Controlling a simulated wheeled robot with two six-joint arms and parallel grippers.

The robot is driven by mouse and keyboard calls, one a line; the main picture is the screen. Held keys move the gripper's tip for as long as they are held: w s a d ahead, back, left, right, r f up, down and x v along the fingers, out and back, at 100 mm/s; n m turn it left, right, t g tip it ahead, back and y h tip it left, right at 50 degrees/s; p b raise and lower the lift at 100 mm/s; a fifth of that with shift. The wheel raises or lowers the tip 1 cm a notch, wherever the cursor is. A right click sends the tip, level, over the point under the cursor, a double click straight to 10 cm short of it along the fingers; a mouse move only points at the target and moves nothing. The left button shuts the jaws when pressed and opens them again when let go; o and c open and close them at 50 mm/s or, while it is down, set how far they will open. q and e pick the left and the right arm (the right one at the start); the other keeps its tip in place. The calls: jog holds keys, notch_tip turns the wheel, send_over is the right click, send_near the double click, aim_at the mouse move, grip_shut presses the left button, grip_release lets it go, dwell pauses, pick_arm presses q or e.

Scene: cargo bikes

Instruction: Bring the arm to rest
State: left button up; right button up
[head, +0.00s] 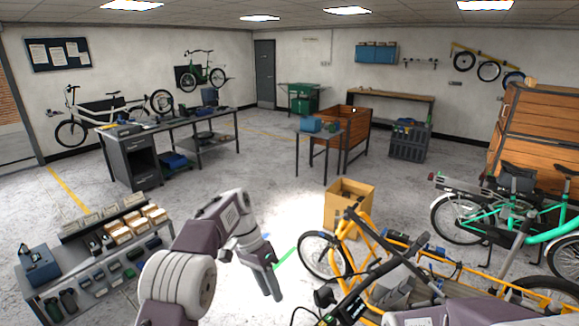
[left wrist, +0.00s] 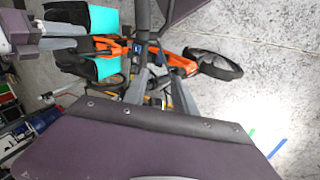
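My left arm comes in from the bottom left in the head view, with its forearm raised and bent. My left gripper (head: 270,295) points down above the floor, to the left of the orange cargo bike (head: 361,238). In the left wrist view, the two grey fingers of my left gripper (left wrist: 163,92) stand apart with nothing held between them. A purple housing of mine fills the lower part of that view. Part of my right arm shows at the bottom right of the head view; its gripper is not visible.
A parts cart (head: 88,270) with small boxes and tools stands left of my left arm. A cardboard box (head: 348,204) stands behind the orange bike. A green bike (head: 515,213) stands at the right. The floor (head: 230,180) between the workbench (head: 136,142) and box is clear.

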pick_arm(q)
jog(key=s+a+f+n+t+y+b, duration=0.2)
jog(key=s+a+f+n+b, duration=0.2)
jog(key=s+a+f, duration=0.2)
jog(key=s+a+f+n+t+y+b, duration=0.1)
jog(key=s+a+f+n+b, duration=0.3)
jog(key=s+f, duration=0.7)
jog(key=s+a+t, duration=0.1)
jog(key=s+a, duration=0.1)
jog(key=shift+s+a+f+n+y+b, duration=0.15)
jog(key=shift+s+a+n+y+b, duration=0.25)
jog(key=shift+s, duration=0.15)
